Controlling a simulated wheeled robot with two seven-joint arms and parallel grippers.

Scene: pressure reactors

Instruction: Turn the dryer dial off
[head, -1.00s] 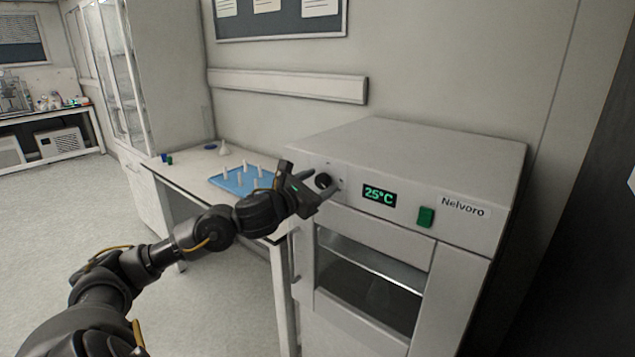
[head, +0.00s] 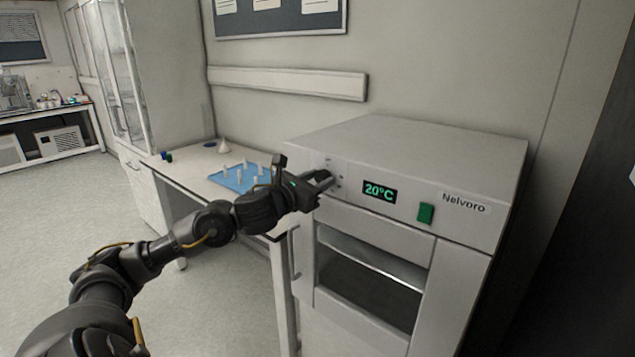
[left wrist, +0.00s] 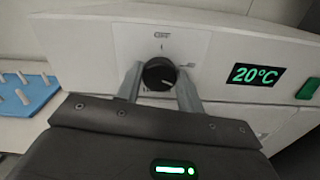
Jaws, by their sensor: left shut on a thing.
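The dryer (head: 400,150) is a pale grey cabinet labelled Nelvoro, with a glass-windowed door (head: 370,285) below its panel. Its green display (head: 379,191) reads 20°C, also in the left wrist view (left wrist: 255,75). The black round dial (left wrist: 159,73) shows between the fingers in the left wrist view, with a white pointer mark on it. My left gripper (head: 330,180) is at the panel, shut on the dial; in the left wrist view its two fingers (left wrist: 159,85) sit on either side of the dial. In the head view the gripper mostly hides the dial. My right gripper does not show.
A green switch (head: 425,214) is right of the display. A bench (head: 200,165) on the left holds a blue mat (head: 232,182) with several small white pegs. A glass-fronted cabinet (head: 120,80) stands behind. The floor at the left is clear.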

